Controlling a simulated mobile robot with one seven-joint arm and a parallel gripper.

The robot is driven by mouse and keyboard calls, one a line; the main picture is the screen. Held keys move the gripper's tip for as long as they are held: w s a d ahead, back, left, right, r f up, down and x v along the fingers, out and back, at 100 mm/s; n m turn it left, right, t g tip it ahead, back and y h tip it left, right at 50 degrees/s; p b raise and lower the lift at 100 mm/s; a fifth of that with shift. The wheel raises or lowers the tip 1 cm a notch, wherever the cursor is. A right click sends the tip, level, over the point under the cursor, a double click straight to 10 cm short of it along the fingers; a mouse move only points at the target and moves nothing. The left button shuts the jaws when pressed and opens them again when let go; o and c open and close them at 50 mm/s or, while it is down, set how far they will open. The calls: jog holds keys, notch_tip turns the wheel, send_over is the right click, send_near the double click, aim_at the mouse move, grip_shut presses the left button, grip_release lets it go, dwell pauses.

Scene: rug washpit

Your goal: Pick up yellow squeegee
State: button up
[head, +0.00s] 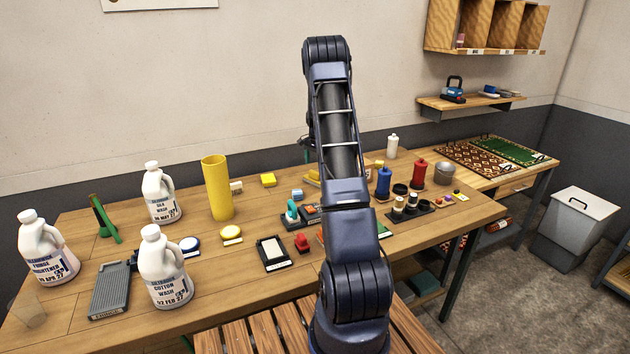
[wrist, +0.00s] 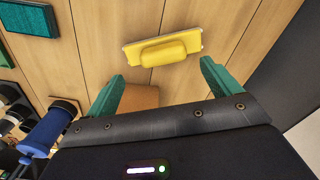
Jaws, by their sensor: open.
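The yellow squeegee (wrist: 163,48) lies on the wooden table in the wrist view, a flat strip with a raised rounded grip, slightly tilted. My gripper (wrist: 162,72) is open, its two green fingers apart and empty, with the squeegee just beyond the fingertips and roughly centred between them. In the head view, a yellow piece that looks like the squeegee (head: 313,177) shows just left of my arm, partly hidden by it. My gripper is mostly hidden behind my arm there.
A brown block (wrist: 140,97) lies partly hidden between my fingers' bases. A yellow cylinder (head: 217,188) and white jugs (head: 161,193) stand left on the table.

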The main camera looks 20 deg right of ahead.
aim_at(315, 178)
jog(key=shift+w+a+f, duration=0.1)
jog(key=shift+a+f, duration=0.05)
jog(key=shift+f, duration=1.3)
jog(key=shift+w+a+f, duration=0.1)
jog(key=shift+a+f, duration=0.05)
jog(key=shift+f, duration=1.3)
jog(key=shift+c, duration=0.2)
jog(key=c, duration=1.1)
